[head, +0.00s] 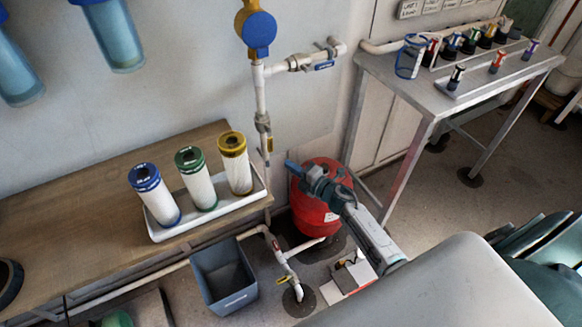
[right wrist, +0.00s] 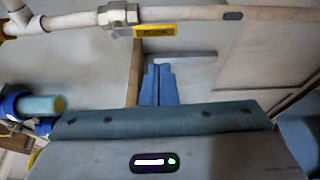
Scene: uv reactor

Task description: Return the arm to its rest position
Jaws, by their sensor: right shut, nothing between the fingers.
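My right gripper (head: 292,166) is in the middle of the head view, with its arm coming up from the lower right. Its blue fingertips point to the upper left, in front of the red tank (head: 316,205) and near the lower end of the vertical white pipe (head: 261,95). In the right wrist view the blue fingers (right wrist: 159,84) are together with nothing between them. I cannot tell how far the fingertips are from the pipe. My left gripper is in neither view.
A wooden bench (head: 90,192) at left holds a white tray (head: 158,236) with blue-, green- and yellow-topped cartridges. A grey bin (head: 226,283) and floor piping (head: 283,262) stand below. A metal table (head: 428,98) with several small items is at upper right. Floor (head: 450,205) near it is open.

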